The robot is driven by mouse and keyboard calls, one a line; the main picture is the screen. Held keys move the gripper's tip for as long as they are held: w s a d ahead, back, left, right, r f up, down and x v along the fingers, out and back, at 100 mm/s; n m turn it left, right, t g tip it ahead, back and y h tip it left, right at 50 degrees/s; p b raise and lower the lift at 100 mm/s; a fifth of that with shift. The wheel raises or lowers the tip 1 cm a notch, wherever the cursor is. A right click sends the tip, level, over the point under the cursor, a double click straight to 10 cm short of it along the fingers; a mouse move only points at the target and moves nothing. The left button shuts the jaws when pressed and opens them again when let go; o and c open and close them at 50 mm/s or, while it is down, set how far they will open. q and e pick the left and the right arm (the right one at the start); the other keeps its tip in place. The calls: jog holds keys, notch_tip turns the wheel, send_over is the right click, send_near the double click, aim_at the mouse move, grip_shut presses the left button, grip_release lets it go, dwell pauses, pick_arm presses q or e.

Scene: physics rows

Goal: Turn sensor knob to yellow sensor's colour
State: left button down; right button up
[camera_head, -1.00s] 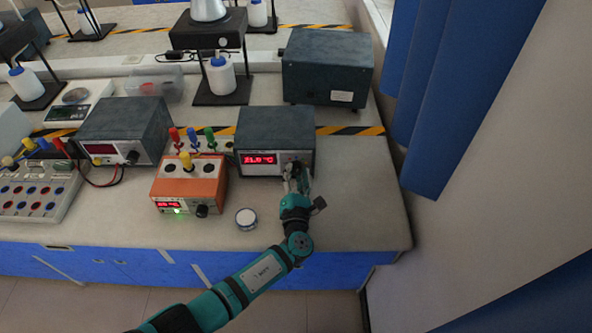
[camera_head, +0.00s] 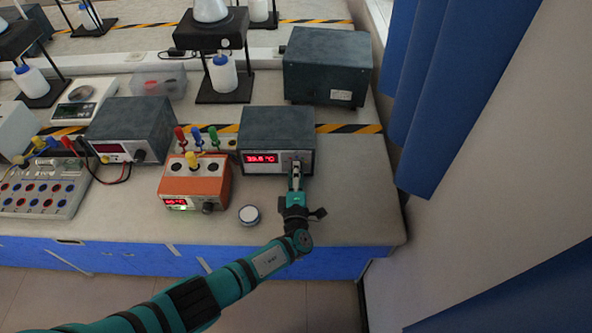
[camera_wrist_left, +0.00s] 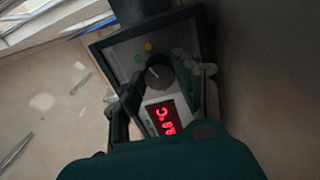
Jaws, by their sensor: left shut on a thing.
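The sensor meter (camera_head: 277,128) is a dark grey box with a red lit display (camera_head: 261,158) reading in °C. Its dark round knob (camera_wrist_left: 158,72) has a white pointer mark; a yellow dot (camera_wrist_left: 148,47) and a green dot (camera_wrist_left: 138,58) show beside it. I cannot tell exactly which dot the mark meets. My left gripper (camera_head: 296,165) is at the meter's front, its fingers shut on the knob and hiding part of it. The yellow sensor (camera_head: 191,159) stands upright in the orange heater block (camera_head: 195,186). The right gripper is not in view.
Red, blue and green sensors stand upright in a rack (camera_head: 229,144) behind the heater block. A small round white-topped dish (camera_head: 249,214) lies left of my arm. A large grey box (camera_head: 327,68) stands behind. The bench is clear right of the meter.

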pick_arm(q)
jog(key=shift+m+p, duration=0.35)
jog(key=shift+m, duration=0.85)
jog(key=shift+f, duration=0.1)
jog(key=c, duration=0.9)
grip_release()
jog(key=shift+c, duration=0.2)
jog(key=shift+s, duration=0.15)
jog(key=s, duration=1.1)
jog(key=shift+s, duration=0.4)
